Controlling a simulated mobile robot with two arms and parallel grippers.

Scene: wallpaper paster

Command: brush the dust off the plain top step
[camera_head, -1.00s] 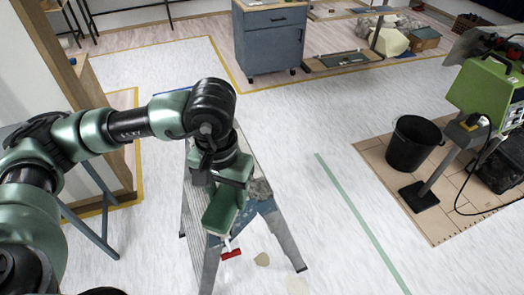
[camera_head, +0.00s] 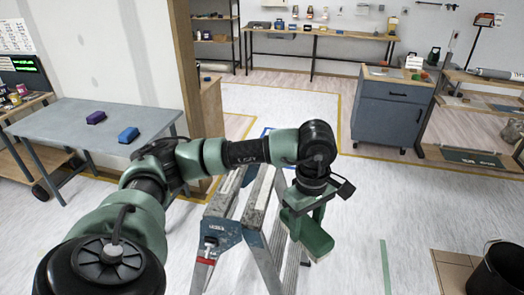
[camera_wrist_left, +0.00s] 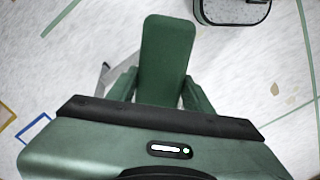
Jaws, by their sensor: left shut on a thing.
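A grey stepladder (camera_head: 257,205) with blue and red fittings stands in the lower middle of the head view. Its upper surfaces look worn, and my arm crosses above it. I cannot make out dust on its top step. My left gripper (camera_head: 308,222) hangs at the right side of the ladder in the picture, pointing down. It is shut on a green slab-like thing (camera_head: 313,240), which also shows between the fingers in the wrist view (camera_wrist_left: 167,55). Whether the slab touches the ladder is unclear. My right gripper is not in view.
A grey table (camera_head: 90,128) at the left holds a purple block (camera_head: 96,117) and a blue block (camera_head: 128,135). A blue-grey cabinet (camera_head: 388,115) stands at the back right. A black bucket (camera_head: 497,272) is at the lower right. The floor right of the ladder is mostly clear.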

